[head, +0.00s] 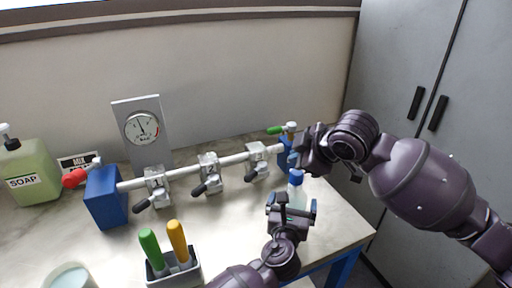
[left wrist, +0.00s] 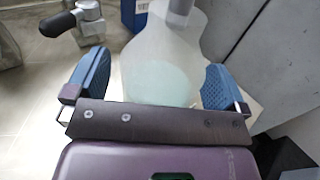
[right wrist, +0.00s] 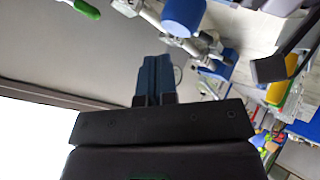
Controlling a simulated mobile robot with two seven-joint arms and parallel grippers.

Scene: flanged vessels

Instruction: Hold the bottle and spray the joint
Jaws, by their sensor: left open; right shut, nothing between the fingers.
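The bottle (head: 296,189) is pale and translucent with a blue top, standing near the table's right end. My left gripper (head: 291,203) is open in front of it. In the left wrist view the bottle's body (left wrist: 160,65) lies between the two spread blue fingers, and its top is cut off. My right gripper (head: 304,158) is above and beside the bottle's top, near the right blue pipe block. In the right wrist view its fingers (right wrist: 153,78) are shut together and empty. A grey pipe (head: 185,172) carries several metal joints with black handles (head: 209,174).
A blue block (head: 106,198) with a red valve knob (head: 74,178) ends the pipe at left. A gauge panel (head: 142,132), green soap bottle (head: 32,172) and caddy with green and yellow handles (head: 173,271) stand around. Grey cabinets (head: 405,70) rise at right.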

